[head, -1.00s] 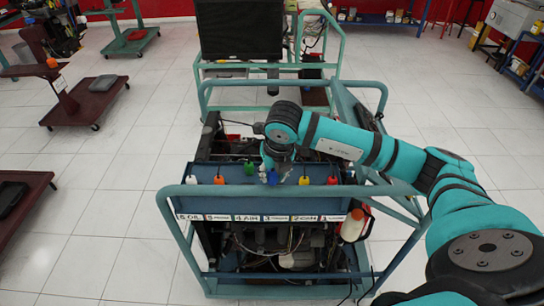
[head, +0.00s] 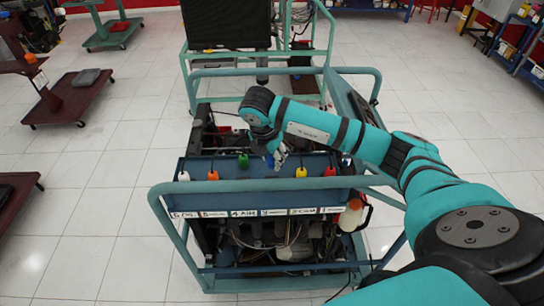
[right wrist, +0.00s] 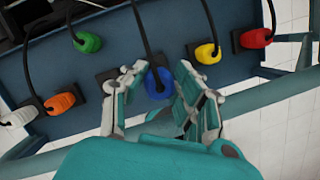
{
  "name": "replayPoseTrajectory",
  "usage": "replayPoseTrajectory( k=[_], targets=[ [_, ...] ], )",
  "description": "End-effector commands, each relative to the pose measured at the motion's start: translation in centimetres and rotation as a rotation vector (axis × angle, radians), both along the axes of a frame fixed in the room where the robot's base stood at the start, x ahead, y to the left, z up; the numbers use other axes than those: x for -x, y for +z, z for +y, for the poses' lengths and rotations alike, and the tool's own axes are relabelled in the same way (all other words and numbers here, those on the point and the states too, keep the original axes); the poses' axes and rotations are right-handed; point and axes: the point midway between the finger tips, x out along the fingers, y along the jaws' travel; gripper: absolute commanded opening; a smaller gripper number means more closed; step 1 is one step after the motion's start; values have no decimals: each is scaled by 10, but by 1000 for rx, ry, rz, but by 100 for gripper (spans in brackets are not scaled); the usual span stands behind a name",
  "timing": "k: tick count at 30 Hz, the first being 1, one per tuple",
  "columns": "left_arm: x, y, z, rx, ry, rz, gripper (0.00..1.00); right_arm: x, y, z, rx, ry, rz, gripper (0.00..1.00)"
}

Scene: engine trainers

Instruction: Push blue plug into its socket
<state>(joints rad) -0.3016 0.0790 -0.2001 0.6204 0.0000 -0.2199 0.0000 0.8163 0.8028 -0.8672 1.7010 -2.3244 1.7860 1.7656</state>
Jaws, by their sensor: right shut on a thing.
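The blue plug (head: 270,161) is at my right gripper (head: 277,158) above the blue panel (head: 255,183) of the engine trainer. In the right wrist view, the blue plug (right wrist: 158,84) sits between the two fingers of my right gripper (right wrist: 163,76), which are shut on it. Its black cable runs up and away. A dark square block (right wrist: 106,76) on the panel, left of the plug, is partly covered by the left finger; I cannot tell for sure whether it is the blue plug's socket. My left gripper is out of view.
On the panel stand a white plug (head: 184,176), an orange plug (head: 212,175), a green plug (head: 243,161), a yellow plug (head: 301,172) and a red plug (head: 330,170), with cables. A teal rail (head: 250,187) runs along the panel's front. White floor lies around the trainer.

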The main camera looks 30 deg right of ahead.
Motion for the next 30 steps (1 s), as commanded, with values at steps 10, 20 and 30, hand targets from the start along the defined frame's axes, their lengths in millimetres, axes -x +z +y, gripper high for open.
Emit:
replayPoseTrajectory(
  k=[10,20,30],
  targets=[
    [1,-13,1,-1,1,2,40,1,-20,0,0,1,3,0],
    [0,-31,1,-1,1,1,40,0,-51,0,1,2,1,0],
    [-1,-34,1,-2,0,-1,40,0,-58,0,0,2,0,0]
  ],
)
